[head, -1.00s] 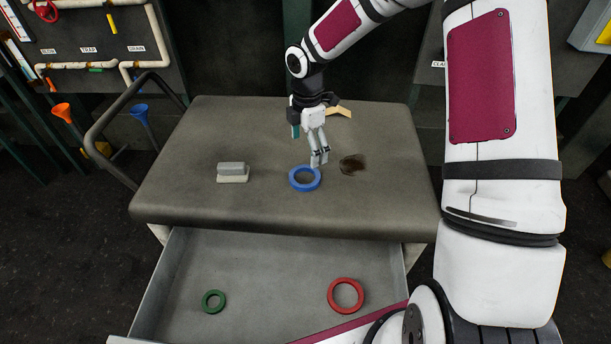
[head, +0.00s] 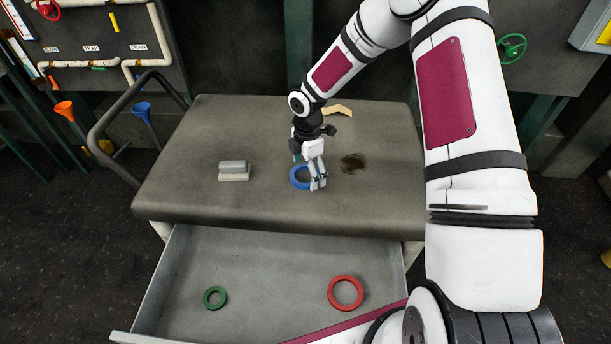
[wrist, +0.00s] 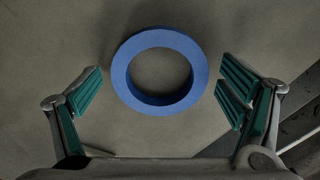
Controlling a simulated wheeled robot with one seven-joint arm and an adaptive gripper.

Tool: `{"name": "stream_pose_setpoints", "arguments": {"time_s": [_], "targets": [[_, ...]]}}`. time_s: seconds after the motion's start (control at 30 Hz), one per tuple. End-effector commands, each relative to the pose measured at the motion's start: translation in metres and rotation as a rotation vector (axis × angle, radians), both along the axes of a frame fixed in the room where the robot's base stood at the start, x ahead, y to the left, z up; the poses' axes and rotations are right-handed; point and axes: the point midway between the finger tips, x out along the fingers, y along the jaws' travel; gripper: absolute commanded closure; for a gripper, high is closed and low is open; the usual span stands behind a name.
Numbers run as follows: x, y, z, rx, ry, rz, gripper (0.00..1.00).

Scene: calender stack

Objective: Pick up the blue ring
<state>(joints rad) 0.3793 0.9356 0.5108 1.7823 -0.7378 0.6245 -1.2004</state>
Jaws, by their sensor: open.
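The blue ring (head: 297,178) lies flat on the grey cart top, near its middle. My gripper (head: 318,184) is low over the cart top at the ring's right side in the head view and hides part of the ring. In the wrist view the whole blue ring (wrist: 121,75) shows, with grey surface visible through its hole. The green-padded fingers of my gripper (wrist: 160,88) are spread wide, one on each side of the ring. A gap shows between each pad and the ring. Nothing is held.
A grey block-like eraser (head: 234,171) lies left of the ring on the cart top (head: 200,130). A dark stain (head: 352,163) is to the right, and a tan angled piece (head: 338,109) is behind. The open drawer (head: 262,265) below holds a green ring (head: 206,298) and a red ring (head: 331,292).

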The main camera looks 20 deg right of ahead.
Motion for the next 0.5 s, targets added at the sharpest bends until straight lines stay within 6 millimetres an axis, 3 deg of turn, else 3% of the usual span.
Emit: {"name": "stream_pose_setpoints", "arguments": {"time_s": [0.07,0.3,0.5], "targets": [[0.0001,0.0,0.0002,0.0,0.0,0.0,0.1],[0.0001,0.0,0.0004,0.0,0.0,0.0,0.61],[0.0,0.0,0.0004,0.0,0.0,0.0,0.62]]}}
